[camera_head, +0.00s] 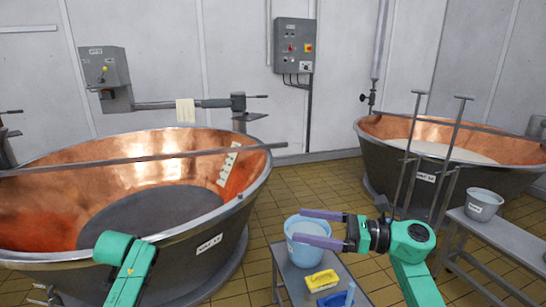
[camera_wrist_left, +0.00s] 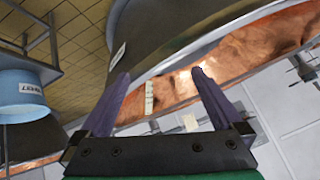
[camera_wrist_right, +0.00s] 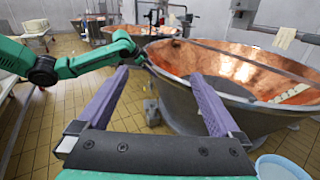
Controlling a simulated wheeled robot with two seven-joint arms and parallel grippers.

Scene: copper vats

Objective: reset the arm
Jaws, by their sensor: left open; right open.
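My right gripper (camera_head: 298,225) is open, its two purple fingers spread and pointing left across the light blue bucket (camera_head: 308,250) in the head view. Nothing is between the fingers; whether they touch the bucket I cannot tell. In the right wrist view the open fingers (camera_wrist_right: 158,78) point toward a copper vat (camera_wrist_right: 235,65). My left arm (camera_head: 128,268) shows at the lower left of the head view, in front of the left copper vat (camera_head: 200,270); its fingers are not seen there.
A small grey table (camera_head: 300,290) holds the bucket, a yellow brush (camera_head: 322,280) and a blue item (camera_head: 340,297). A bench (camera_head: 490,233) at right carries a grey bucket (camera_head: 484,204). Another vat (camera_head: 450,175) stands behind. Tiled floor (camera_head: 310,185) between the vats is clear.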

